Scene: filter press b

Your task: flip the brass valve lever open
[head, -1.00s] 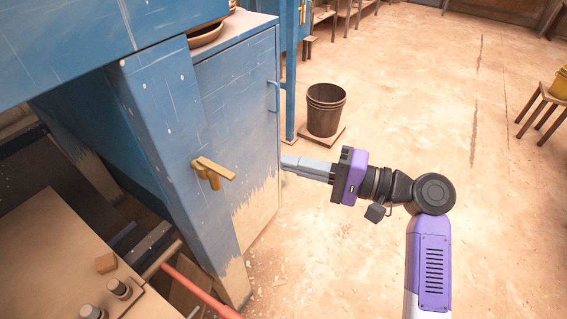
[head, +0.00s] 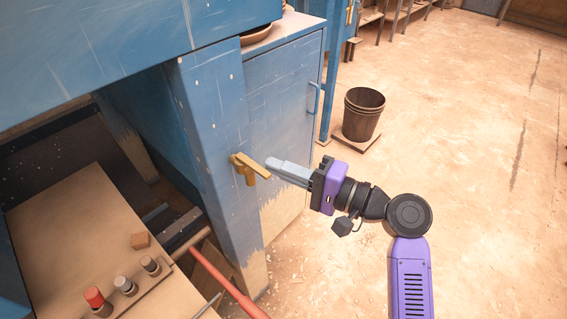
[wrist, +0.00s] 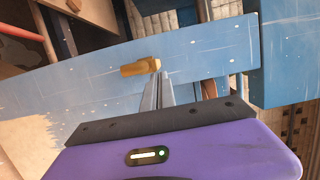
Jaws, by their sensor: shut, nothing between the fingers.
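The brass valve lever (head: 250,167) sticks out from the front of a blue wooden post (head: 215,130). Its handle points right and slightly down in the head view. My gripper (head: 269,164) is shut and empty, with its grey fingertips just right of the handle's free end. In the wrist view the lever (wrist: 140,67) lies just beyond the tips of my shut fingers (wrist: 160,78), close to them. I cannot tell whether the fingertips touch the lever.
A blue cabinet door (head: 285,110) stands right of the post. A brown bucket (head: 362,115) sits on the floor behind. A wooden bench (head: 80,215) with several capped knobs and a red bar (head: 228,280) lie at lower left. The floor at right is clear.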

